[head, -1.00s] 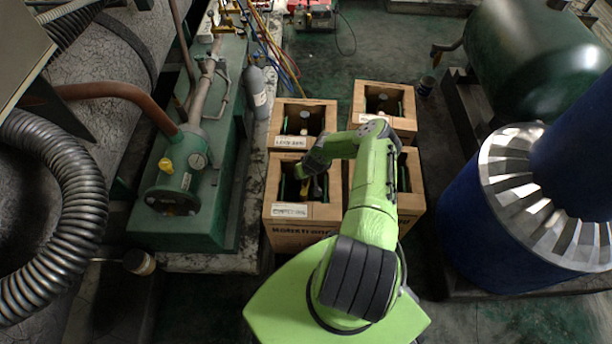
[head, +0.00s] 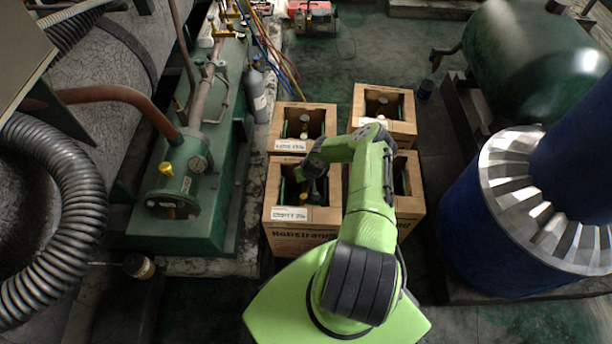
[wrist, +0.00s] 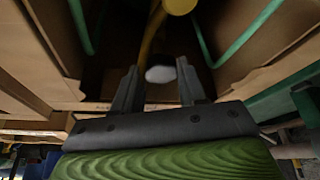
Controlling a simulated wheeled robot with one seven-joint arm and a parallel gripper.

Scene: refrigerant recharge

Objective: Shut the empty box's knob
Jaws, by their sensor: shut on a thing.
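The empty box is the front left wooden box (head: 285,225); its pale label (head: 288,214) seems to start with "EMPTY". My gripper (head: 312,192) reaches down into its open top, and my own wrist hides part of the inside. In the wrist view my gripper (wrist: 158,88) has its two dark fingers around a pale rounded knob (wrist: 160,74), shut on it. A yellow part (wrist: 180,5) shows beyond the knob. Green bars (wrist: 245,35) run on both sides inside the box.
Another labelled box (head: 290,145) stands behind, with two more boxes (head: 385,130) to the right, close together. A green machine (head: 175,225) stands left and a blue cylinder (head: 470,235) right. Open floor lies behind the boxes.

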